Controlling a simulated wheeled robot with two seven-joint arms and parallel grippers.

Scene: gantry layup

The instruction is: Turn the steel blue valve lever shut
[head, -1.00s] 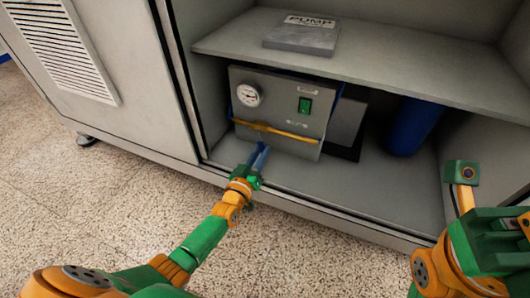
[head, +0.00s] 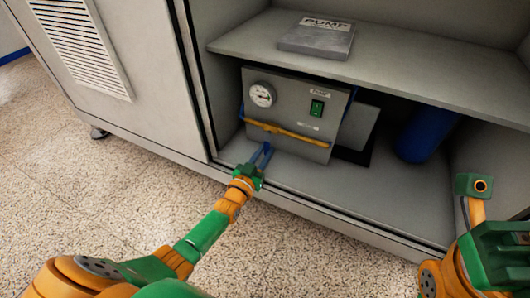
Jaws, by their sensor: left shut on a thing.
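My left gripper (head: 262,153) is at the lower front of the grey pump unit (head: 290,100), inside the open cabinet. Narrow blue shapes reach from the gripper's green body toward the pump's front. The steel blue valve lever (head: 267,151) seems to be among them, with the gripper shut on it. I cannot clearly tell the lever from the fingers at this size, nor read its angle. An orange-yellow bar (head: 290,133) runs across the pump's front just above the fingertips. My right arm shows at the right edge, but its fingertips do not show.
The pump carries a round gauge (head: 262,95) and a green switch (head: 316,108). A shelf (head: 400,80) hangs above, with a PUMP-labelled grey block (head: 317,37) on it. A blue cylinder (head: 425,132) stands to the right. The cabinet floor before it is clear.

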